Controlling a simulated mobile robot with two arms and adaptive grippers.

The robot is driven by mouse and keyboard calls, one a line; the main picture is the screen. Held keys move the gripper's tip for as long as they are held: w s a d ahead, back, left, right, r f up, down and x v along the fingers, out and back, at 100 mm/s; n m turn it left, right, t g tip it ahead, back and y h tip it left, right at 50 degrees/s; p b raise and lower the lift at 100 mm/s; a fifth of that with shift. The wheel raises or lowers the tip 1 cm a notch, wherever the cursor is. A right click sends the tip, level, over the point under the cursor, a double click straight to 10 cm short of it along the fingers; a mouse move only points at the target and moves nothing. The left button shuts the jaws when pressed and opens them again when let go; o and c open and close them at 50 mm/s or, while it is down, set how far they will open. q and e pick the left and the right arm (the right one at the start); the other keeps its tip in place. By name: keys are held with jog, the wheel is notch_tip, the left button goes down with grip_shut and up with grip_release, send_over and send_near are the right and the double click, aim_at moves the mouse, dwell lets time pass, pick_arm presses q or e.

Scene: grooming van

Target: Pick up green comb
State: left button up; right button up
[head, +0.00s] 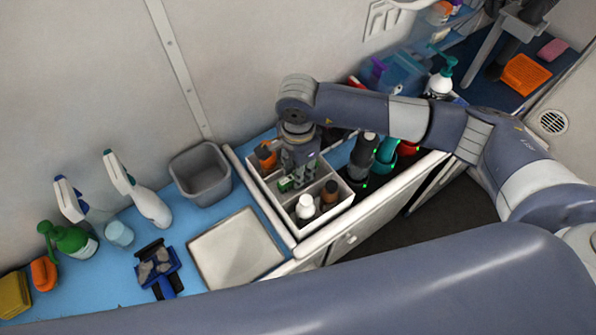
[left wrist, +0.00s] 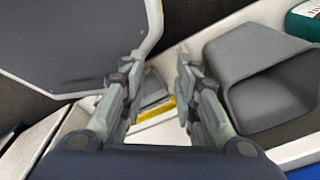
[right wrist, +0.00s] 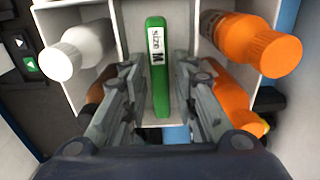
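The green item (right wrist: 157,80) with a white "size M" label, which looks like the comb, stands in a compartment of the white divided organizer (head: 283,222). A small part of it also shows in the head view (head: 286,185). My right gripper (right wrist: 160,75) is open, pointing down into the organizer, with its fingers on either side of the green item and gaps visible between. The item's lower end is partly hidden. In the head view my right gripper (head: 297,180) is over the organizer. My left gripper (left wrist: 155,75) is open and empty, seen only in its wrist view.
White (right wrist: 85,48) and orange (right wrist: 250,42) bottles flank the comb's compartment. Dark bottles (head: 362,158) stand right of the organizer.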

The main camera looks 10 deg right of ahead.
pick_arm(q)
jog(key=shift+r, duration=0.55)
pick_arm(e)
jog(key=shift+f, duration=1.2)
grip_shut()
